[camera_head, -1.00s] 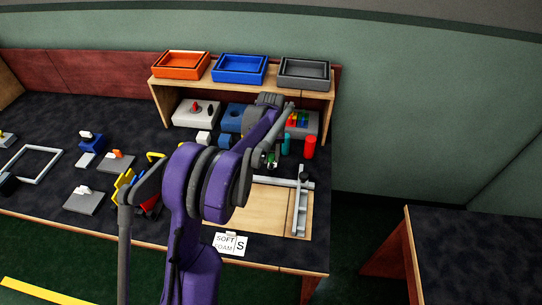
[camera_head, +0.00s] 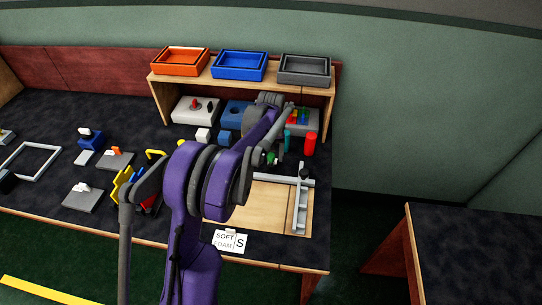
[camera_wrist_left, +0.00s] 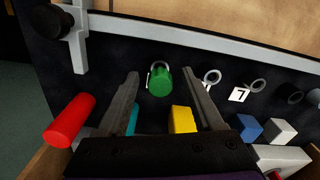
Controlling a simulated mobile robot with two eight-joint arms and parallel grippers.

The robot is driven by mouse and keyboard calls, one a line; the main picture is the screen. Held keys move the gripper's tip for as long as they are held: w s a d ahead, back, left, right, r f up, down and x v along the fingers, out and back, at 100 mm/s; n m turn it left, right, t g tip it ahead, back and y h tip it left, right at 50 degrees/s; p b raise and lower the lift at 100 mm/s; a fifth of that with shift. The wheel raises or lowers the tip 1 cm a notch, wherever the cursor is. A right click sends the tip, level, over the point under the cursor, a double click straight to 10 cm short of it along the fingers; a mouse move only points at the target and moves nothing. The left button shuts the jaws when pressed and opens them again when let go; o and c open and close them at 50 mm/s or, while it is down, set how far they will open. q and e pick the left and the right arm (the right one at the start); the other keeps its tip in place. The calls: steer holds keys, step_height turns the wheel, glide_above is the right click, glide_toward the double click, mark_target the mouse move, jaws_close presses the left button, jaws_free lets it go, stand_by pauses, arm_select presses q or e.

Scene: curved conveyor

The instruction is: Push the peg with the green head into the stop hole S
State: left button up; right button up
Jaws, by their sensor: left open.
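The green head (camera_wrist_left: 160,82) shows as an upright-looking green cylinder between and just beyond my left fingertips in the left wrist view. A little green (camera_head: 271,157) also shows at the gripper in the head view. My left gripper (camera_wrist_left: 165,85) is open, with a finger on either side of the green head and visible gaps between. In the head view my left gripper (camera_head: 272,152) is partly hidden by my purple arm. I cannot make out the stop hole itself. My right gripper is not in view.
A red cylinder (camera_head: 310,144) and a teal cylinder (camera_head: 287,141) stand close to the gripper. A grey metal frame (camera_head: 301,205) edges the wooden board (camera_head: 262,207). Metal rings (camera_wrist_left: 212,76) lie beside the green head. A shelf with trays (camera_head: 239,66) stands behind.

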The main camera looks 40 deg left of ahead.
mark_target(271, 155)
arm_select(q)
step_height(271, 155, up, 11)
steer(key=shift+p, duration=0.4)
stand_by(0.4)
steer(key=s+d+r+m+t+p, duration=0.2)
steer(key=s+d+r+m, duration=0.15)
steer(key=s+d, duration=0.4)
steer(key=s+d+f+m+t+p, duration=0.3)
steer(key=s+d+m, duration=0.2)
steer(key=s+d, duration=0.9)
steer(key=shift+s+d, duration=0.4)
steer(key=shift+s, duration=0.4)
steer(key=shift+a, duration=0.1)
